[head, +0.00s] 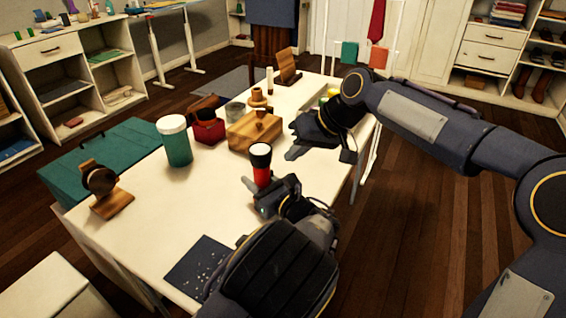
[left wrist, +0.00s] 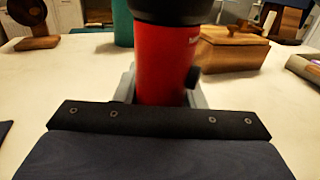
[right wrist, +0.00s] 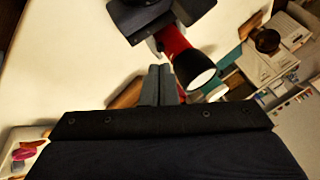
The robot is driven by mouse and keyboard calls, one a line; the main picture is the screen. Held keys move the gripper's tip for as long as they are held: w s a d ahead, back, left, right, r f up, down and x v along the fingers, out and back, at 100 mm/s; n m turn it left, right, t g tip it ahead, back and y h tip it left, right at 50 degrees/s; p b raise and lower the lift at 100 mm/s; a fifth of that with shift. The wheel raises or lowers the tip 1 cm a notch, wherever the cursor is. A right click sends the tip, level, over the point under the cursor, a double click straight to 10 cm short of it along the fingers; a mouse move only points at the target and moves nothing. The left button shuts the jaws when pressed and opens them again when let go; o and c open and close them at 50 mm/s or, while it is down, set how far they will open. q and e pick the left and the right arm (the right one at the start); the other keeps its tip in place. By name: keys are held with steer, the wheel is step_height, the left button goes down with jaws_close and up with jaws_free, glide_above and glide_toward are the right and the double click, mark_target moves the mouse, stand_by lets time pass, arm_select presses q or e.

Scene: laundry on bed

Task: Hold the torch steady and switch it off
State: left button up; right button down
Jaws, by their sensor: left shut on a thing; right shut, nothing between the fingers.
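The torch (head: 262,176) is red with a black head and a pale round lens facing up. It stands roughly upright in my left gripper (head: 264,188), which is shut around its body. In the left wrist view the red body (left wrist: 165,62) fills the space between the fingers, and a dark knob (left wrist: 193,77) shows on its right side. In the right wrist view its lens (right wrist: 200,75) looks pale white; I cannot tell whether it is lit. My right gripper (head: 293,154) is shut and empty, to the right of the torch and apart from it. Its fingers (right wrist: 158,85) are together.
The white table (head: 150,235) also holds a teal jar (head: 176,145), a wooden box (head: 254,132), a red pouch (head: 208,127) and a wooden watch stand (head: 110,195). A dark mat (head: 200,262) lies at the front edge.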

arm_select(q)
steer(key=shift+a, duration=0.15)
arm_select(e)
steer(key=v, duration=0.2)
steer(key=shift+d+r, duration=0.25)
arm_select(q)
steer(key=o, duration=1.2)
